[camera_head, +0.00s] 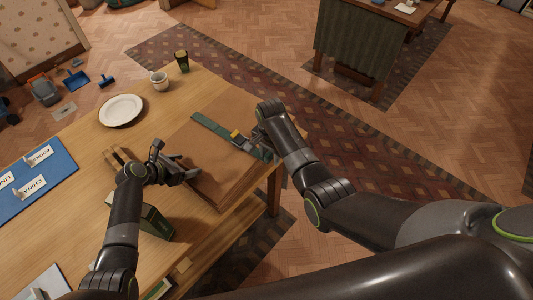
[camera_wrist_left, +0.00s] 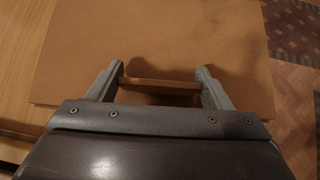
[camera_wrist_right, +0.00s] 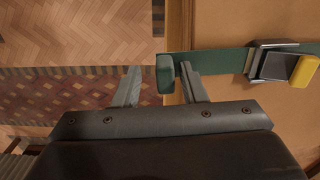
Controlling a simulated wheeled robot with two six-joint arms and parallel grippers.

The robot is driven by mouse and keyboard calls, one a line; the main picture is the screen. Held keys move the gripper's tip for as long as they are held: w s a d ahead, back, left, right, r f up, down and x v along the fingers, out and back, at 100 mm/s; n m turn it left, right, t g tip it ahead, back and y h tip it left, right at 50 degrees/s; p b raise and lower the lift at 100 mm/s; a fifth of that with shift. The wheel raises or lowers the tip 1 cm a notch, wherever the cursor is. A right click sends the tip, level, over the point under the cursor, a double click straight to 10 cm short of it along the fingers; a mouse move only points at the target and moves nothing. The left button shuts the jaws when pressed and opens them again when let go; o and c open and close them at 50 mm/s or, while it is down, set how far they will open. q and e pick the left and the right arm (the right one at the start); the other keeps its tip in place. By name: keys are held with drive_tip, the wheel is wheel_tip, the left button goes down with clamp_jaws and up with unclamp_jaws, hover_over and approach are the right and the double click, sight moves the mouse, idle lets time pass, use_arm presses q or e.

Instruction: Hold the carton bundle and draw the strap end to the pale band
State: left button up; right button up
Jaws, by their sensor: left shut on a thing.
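The carton bundle (camera_head: 218,178), a flat brown stack, lies on the table at its right side. A green strap (camera_head: 210,125) crosses its top, with a metal and yellow buckle (camera_head: 236,137). My right gripper (camera_head: 262,141) is at the bundle's right edge. In the right wrist view its fingers stand apart around the strap end (camera_wrist_right: 165,74), with a gap on the left.
A white plate (camera_head: 121,110), a cup (camera_head: 159,80) and a dark glass (camera_head: 182,61) stand behind on the table (camera_head: 85,130). A blue board (camera_head: 38,180) with labels is at left. A dark green box (camera_head: 155,222) stands by my left arm.

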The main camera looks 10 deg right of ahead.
sight(270, 154)
drive_tip(key=shift+r, duration=0.15)
drive_tip(key=shift+a+r, duration=0.1)
drive_tip(key=shift+r, duration=3.3)
